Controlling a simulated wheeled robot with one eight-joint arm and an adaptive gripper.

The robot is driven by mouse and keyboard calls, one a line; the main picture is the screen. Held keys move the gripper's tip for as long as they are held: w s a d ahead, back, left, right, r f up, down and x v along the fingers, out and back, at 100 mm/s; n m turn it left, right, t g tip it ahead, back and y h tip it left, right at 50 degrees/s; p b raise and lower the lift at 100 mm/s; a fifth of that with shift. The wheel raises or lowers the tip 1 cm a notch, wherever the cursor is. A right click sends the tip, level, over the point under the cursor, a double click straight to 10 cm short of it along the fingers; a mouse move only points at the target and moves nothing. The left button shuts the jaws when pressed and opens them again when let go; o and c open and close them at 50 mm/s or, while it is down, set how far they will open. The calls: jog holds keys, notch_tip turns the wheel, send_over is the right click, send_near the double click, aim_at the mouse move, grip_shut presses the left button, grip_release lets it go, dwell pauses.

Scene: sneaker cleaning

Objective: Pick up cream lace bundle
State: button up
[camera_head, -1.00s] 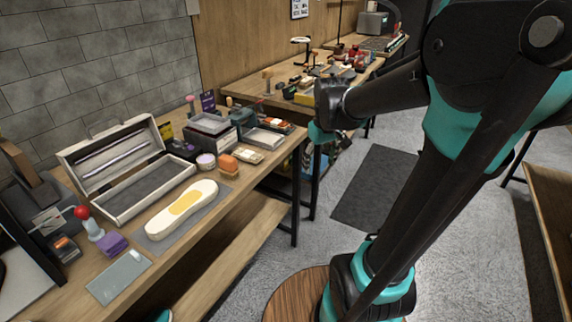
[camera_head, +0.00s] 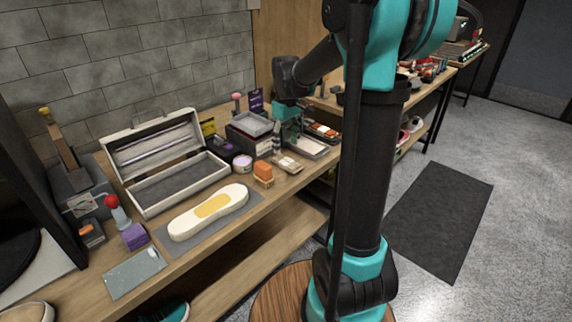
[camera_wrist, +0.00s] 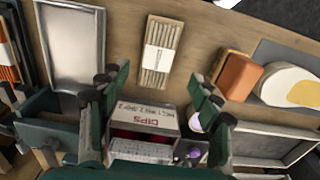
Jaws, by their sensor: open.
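The cream lace bundle (camera_wrist: 160,50) is a flat set of pale strips with a white paper band. It lies on the wooden bench, at the upper middle of the wrist view. In the head view the bundle (camera_head: 287,163) lies right of the orange brush. My gripper (camera_wrist: 160,84) is open, its dark green fingers spread apart and apparently empty. In the wrist view the fingertips are just below the bundle, not around it. In the head view my gripper (camera_head: 289,130) hangs over the back of the bench, near the trays, partly hidden by its own arm.
A metal tray (camera_wrist: 75,45) lies beside the bundle, with an orange brush (camera_wrist: 238,76) on the other side. A labelled box (camera_wrist: 143,118) shows between my fingers. A cream sole (camera_head: 208,211) rests on a grey mat. An open case (camera_head: 178,184) stands behind it.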

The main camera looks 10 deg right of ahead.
aim_at(286, 161)
jog(key=shift+w+f, duration=0.15)
jog(key=shift+f, duration=3.4)
jog(key=c, duration=1)
jog(key=shift+r, duration=0.15)
jog(key=shift+c, duration=0.2)
